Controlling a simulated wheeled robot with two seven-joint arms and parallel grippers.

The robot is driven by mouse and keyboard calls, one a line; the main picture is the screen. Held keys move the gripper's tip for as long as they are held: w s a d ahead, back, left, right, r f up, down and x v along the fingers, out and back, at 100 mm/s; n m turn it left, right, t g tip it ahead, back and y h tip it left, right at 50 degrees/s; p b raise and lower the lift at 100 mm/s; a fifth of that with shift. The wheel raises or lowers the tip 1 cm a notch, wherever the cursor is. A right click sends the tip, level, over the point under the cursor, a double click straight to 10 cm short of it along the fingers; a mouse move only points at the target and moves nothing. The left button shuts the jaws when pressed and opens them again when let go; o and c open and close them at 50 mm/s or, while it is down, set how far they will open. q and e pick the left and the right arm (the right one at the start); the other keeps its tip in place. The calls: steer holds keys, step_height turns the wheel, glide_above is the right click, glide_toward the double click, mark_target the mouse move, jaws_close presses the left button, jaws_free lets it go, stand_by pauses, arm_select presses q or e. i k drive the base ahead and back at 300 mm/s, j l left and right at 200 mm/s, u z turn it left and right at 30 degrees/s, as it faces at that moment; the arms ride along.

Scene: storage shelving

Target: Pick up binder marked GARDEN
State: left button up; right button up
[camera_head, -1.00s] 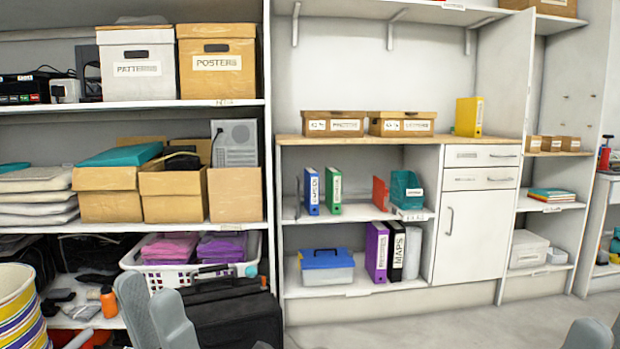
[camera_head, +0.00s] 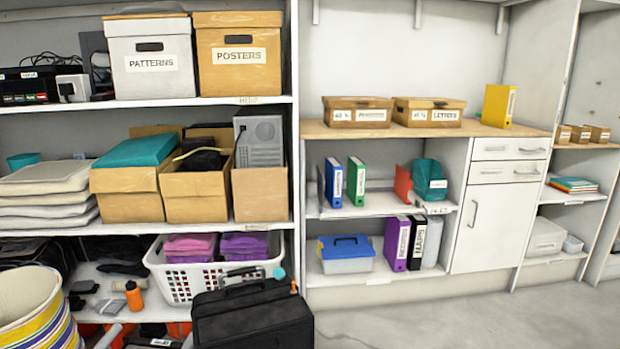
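A blue binder (camera_head: 334,182) and a green binder (camera_head: 356,181) stand upright on the middle shelf of the right unit. Their spine labels are too blurred to read surely. A yellow binder (camera_head: 498,105) stands on the wooden top, its label unreadable. A purple binder (camera_head: 397,243) on the lower shelf seems marked RECORDS. Beside it a black binder (camera_head: 417,242) is marked MAPS. I cannot tell which binder is marked GARDEN. Neither of my grippers shows in the head view.
A black case (camera_head: 252,315) stands on the floor at the front, with a white laundry basket (camera_head: 205,281) behind it. A striped basket (camera_head: 40,315) is at the lower left. A white cabinet (camera_head: 492,224) adjoins the binder shelves. The floor (camera_head: 440,318) before them is clear.

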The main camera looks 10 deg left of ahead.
mark_target(335, 169)
steer(key=i+l+u, duration=0.45)
steer(key=i, duration=0.3)
steer(key=i+l+u, duration=0.45)
steer(key=i+l, duration=0.2)
steer(key=l, duration=0.25)
steer(key=i+l+u, duration=0.25)
steer(key=l, duration=0.65)
steer(key=l+u, duration=0.2)
steer(key=l, duration=0.7)
steer(key=i+l+u, duration=0.1)
steer(key=l+u, duration=0.15)
steer(key=l, duration=0.75)
